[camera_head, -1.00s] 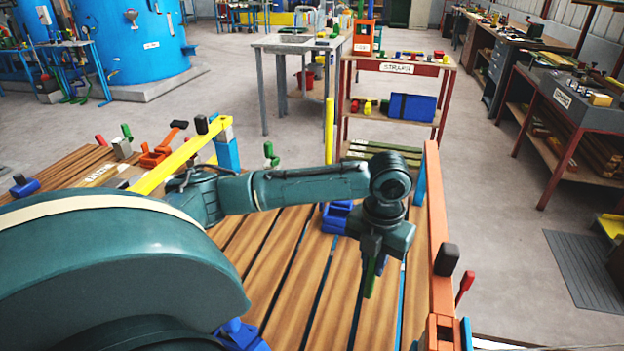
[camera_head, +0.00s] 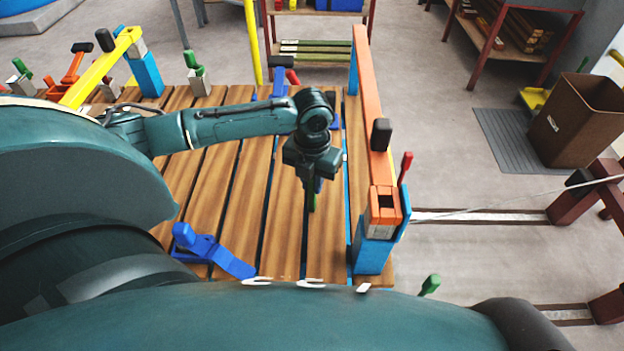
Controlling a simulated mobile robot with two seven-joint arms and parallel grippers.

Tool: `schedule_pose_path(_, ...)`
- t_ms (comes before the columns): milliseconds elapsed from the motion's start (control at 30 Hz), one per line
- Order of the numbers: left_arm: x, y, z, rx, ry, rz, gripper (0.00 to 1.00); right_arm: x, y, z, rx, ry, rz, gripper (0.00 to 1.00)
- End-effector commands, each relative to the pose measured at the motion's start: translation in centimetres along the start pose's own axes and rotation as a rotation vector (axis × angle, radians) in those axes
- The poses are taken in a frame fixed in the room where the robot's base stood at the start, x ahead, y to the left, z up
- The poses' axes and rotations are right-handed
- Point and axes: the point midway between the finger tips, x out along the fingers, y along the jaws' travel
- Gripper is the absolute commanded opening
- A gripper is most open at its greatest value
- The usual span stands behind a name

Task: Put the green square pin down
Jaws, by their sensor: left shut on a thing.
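My left gripper (camera_head: 311,190) points down over the wooden slatted deck, near its right side. It is shut on the green square pin (camera_head: 313,201), of which only a small green part shows below the fingers. The pin's lower end is close to the slats, but I cannot tell whether it touches them. The fingers hide most of it. My right gripper is not in view.
An orange beam (camera_head: 369,100) on blue posts runs along the deck's right side, with a red handle (camera_head: 405,166) beside it. A blue clamp (camera_head: 205,248) lies on the nearer slats (camera_head: 235,180). A yellow beam (camera_head: 95,72) stands at the left. Bare slats surround the gripper.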

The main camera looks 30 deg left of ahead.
Motion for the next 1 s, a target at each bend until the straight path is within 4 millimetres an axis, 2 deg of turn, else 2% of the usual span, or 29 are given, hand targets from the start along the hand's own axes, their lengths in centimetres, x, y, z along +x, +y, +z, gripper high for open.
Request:
schedule_pose_path(167,0.2,0.0,0.0,0.000,0.000,0.000,0.00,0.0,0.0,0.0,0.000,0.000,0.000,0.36)
schedule_pose_path(200,0.3,0.0,0.0,0.000,0.000,0.000,0.18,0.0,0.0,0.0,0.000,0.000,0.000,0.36)
schedule_pose_path(467,0.3,0.0,0.0,0.000,0.000,0.000,0.38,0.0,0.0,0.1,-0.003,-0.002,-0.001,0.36)
schedule_pose_path(767,-0.2,0.0,0.0,0.000,-0.001,0.000,0.38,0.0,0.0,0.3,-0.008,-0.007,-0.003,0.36)
schedule_pose_path(867,-1.5,0.0,0.1,0.000,-0.004,-0.001,0.38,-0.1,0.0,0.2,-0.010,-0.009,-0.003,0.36)
schedule_pose_path(1000,-4.4,0.0,0.1,0.000,-0.005,0.000,0.38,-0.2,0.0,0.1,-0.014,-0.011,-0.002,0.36)
